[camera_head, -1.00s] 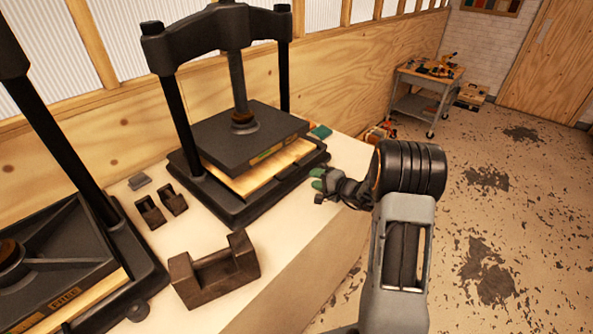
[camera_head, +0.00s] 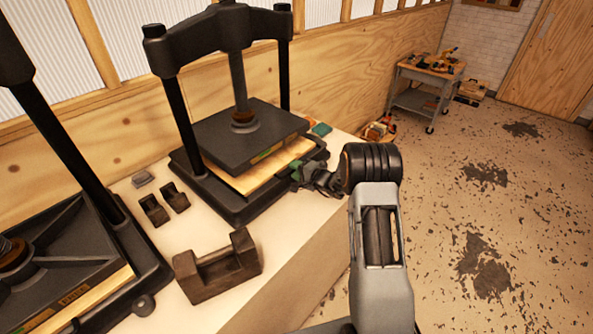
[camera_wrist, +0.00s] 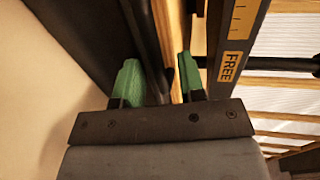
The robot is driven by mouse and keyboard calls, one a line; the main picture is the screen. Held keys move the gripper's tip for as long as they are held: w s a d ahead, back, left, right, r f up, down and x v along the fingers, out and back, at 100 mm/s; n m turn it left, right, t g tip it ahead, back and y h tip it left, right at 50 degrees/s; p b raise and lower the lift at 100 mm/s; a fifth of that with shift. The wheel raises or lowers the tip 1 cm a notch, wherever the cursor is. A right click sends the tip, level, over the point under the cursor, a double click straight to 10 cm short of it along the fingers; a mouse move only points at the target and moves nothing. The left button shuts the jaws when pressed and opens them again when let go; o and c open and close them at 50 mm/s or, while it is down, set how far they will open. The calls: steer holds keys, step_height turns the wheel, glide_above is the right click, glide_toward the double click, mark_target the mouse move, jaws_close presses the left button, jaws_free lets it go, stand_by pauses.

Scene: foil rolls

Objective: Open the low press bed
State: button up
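The middle press (camera_head: 236,138) has a dark upper plate above a pale wooden board (camera_head: 262,178) on a black base. A second press (camera_head: 60,255) stands at the left, cut off by the frame, with its plate low near its own board. My gripper (camera_head: 298,175) is at the right front corner of the middle press. In the wrist view, its green fingertips (camera_wrist: 158,85) are apart, with a dark edge and a wood edge showing between them; contact cannot be told. A label reading "FREE" (camera_wrist: 233,66) shows on the plate beside them.
A tool cart (camera_head: 425,85) stands at the back right. The stained floor at the right is open.

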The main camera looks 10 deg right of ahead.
jaws_close()
stand_by(0.4)
